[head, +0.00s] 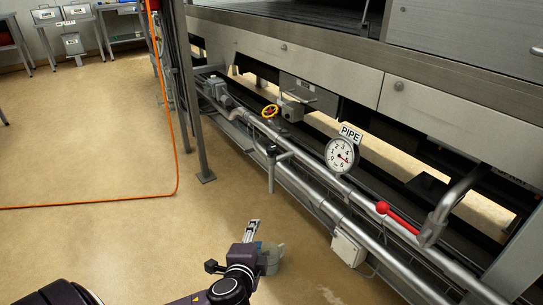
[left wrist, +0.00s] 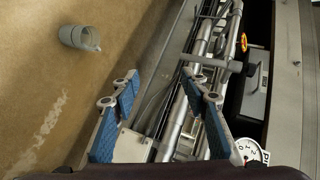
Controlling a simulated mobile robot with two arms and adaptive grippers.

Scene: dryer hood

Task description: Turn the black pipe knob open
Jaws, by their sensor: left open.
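My left gripper (head: 261,240) is at the bottom middle of the head view, above the floor and left of the pipes. In the left wrist view its two blue-padded fingers (left wrist: 160,80) are spread apart with nothing between them. The silver pipes (head: 318,197) run diagonally low along the machine, beyond the fingers. A small dark knob-like fitting (head: 271,149) tops a short branch on the pipes. I cannot tell for sure that it is the black pipe knob. The gripper is apart from it. My right gripper is not in view.
A grey cup-like container (left wrist: 79,38) is on the floor. An orange hose (head: 177,150) hangs beside a post. Open floor lies left.

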